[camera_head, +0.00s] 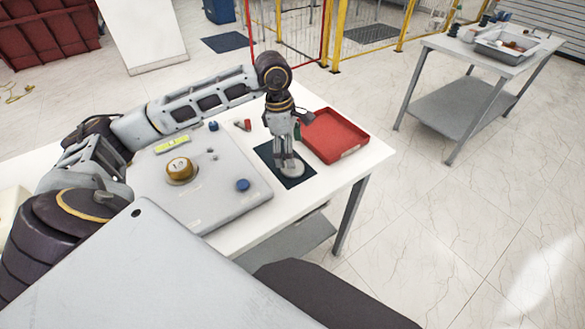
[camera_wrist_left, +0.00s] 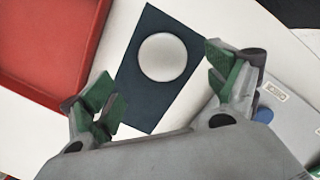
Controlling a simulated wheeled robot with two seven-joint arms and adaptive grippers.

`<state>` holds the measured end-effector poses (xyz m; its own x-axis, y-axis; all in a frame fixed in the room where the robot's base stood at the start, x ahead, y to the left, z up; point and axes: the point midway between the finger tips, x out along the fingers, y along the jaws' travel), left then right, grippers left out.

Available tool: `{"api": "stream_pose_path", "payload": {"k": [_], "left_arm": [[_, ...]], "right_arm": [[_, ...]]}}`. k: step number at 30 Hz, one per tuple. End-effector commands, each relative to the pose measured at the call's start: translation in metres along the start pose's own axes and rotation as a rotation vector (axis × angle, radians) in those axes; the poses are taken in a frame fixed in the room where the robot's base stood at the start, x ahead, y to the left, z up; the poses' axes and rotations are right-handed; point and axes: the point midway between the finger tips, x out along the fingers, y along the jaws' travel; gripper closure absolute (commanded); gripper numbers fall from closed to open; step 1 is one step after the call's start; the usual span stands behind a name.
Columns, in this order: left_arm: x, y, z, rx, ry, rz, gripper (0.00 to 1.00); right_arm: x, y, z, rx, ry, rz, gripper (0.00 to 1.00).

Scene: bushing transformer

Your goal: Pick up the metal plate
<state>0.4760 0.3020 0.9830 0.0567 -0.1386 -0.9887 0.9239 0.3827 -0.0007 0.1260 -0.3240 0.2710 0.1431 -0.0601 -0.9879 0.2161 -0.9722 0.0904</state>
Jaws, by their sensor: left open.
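The metal plate (camera_wrist_left: 163,57) is a round pale disc lying on a dark blue mat (camera_wrist_left: 139,108). In the head view the plate (camera_head: 294,170) is partly hidden behind my left gripper. My left gripper (camera_head: 289,165) points down over the mat (camera_head: 292,183). In the left wrist view the left gripper (camera_wrist_left: 165,90) is open, with its green-padded fingers apart on either side of the mat. The plate shows between and beyond the fingertips, and nothing is held. I cannot tell the exact height of the fingers above the plate. My right gripper is not in view.
A red tray (camera_head: 335,137) stands right of the mat. A grey panel (camera_head: 205,205) with a brass-coloured round part (camera_head: 179,169) and a blue knob (camera_head: 243,185) lies to the left. The white table (camera_head: 340,176) ends just right of the mat. A second table (camera_head: 480,50) stands farther off.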

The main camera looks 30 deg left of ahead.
Motion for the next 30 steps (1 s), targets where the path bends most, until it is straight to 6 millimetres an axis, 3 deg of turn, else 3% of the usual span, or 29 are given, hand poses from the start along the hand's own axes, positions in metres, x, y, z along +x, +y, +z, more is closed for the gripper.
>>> {"api": "stream_pose_path", "payload": {"k": [6, 14, 24, 30], "left_arm": [[0.001, 0.0, 0.0, 0.0, 0.0, 0.0, 0.11], [0.005, -0.001, 0.0, 0.0, 0.001, -0.001, 0.11], [0.036, -0.004, -0.001, 0.0, 0.0, -0.002, 0.11], [0.051, -0.004, -0.001, 0.0, 0.0, -0.001, 0.11]], "right_arm": [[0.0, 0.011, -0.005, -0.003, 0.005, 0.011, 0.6], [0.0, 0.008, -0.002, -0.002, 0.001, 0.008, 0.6], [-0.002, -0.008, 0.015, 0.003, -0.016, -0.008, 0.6], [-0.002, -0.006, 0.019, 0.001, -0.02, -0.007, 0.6]]}}
